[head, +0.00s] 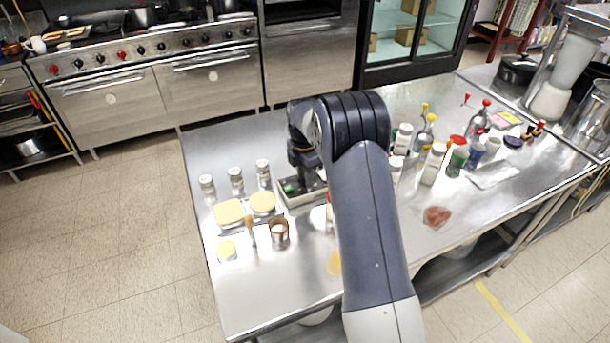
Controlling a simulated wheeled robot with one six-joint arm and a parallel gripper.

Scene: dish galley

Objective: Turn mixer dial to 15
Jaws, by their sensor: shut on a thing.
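A pale grey box with a dark top face (296,201), which looks like the mixer control box, sits on the steel table left of my arm. A green part (289,187) shows at its left side. My gripper (309,180) points down over the right part of this box. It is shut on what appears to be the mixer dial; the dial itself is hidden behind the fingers. The dial's marks and pointer cannot be read in the head view.
Several white-lidded jars (236,178) and yellow-topped tubs (229,212) stand left of the box. Bottles (432,165) crowd the right side.

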